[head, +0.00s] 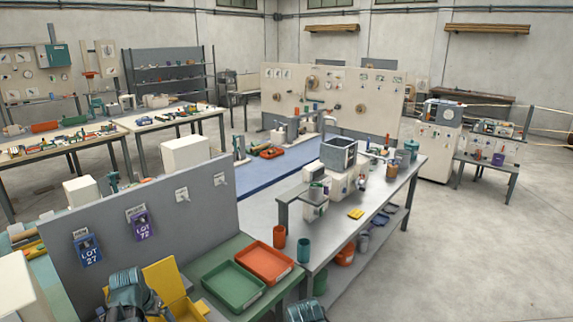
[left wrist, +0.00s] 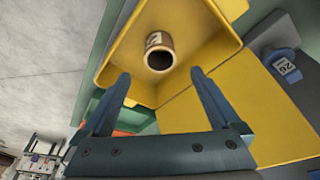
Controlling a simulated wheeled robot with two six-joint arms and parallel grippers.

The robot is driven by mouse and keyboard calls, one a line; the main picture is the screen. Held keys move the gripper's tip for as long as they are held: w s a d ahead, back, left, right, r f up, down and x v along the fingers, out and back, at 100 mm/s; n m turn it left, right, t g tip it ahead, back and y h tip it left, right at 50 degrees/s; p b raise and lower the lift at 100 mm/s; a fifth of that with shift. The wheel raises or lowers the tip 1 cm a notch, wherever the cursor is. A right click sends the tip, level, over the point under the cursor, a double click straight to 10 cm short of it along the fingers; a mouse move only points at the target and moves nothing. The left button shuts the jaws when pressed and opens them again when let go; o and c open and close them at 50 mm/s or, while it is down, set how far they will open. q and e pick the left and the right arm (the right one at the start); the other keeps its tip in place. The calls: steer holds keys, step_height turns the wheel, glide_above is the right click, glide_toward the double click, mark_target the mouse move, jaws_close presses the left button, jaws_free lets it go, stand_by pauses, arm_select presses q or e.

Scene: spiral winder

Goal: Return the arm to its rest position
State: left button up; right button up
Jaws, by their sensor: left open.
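My left gripper (left wrist: 160,76) is open, with its two fingers spread apart and nothing between them. In the left wrist view, a yellow bin (left wrist: 222,12) lies beyond the fingertips. A small brown cylinder with a pale label (left wrist: 157,44) is in that bin, its dark open end facing the camera, apart from the fingers. In the head view, part of my left arm (head: 128,292) is at the lower left beside the yellow bin (head: 164,274); its fingers cannot be made out there. A part of my right arm (head: 305,312) shows at the bottom edge, without its gripper.
A grey upright panel (head: 140,200) with hanging blue (head: 88,250) and purple (head: 141,224) lot tags stands behind my left arm. A green tray (head: 233,288) and an orange tray (head: 264,262) lie to its right.

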arm_select(q)
steer(key=b+x, duration=1)
steer(key=b, duration=0.1)
steer(key=shift+f, duration=0.3)
arm_select(e)
step_height(320, 180, down, 10)
arm_select(q)
step_height(320, 180, up, 11)
steer(key=p, duration=1.1)
steer(key=s+a, duration=0.1)
steer(key=a, duration=0.1)
steer(key=s+a, duration=0.2)
steer(key=shift+s+f+b, duration=0.15)
steer(key=shift+f+b, duration=0.25)
arm_select(e)
step_height(320, 180, up, 10)
steer(key=shift+w, duration=0.1)
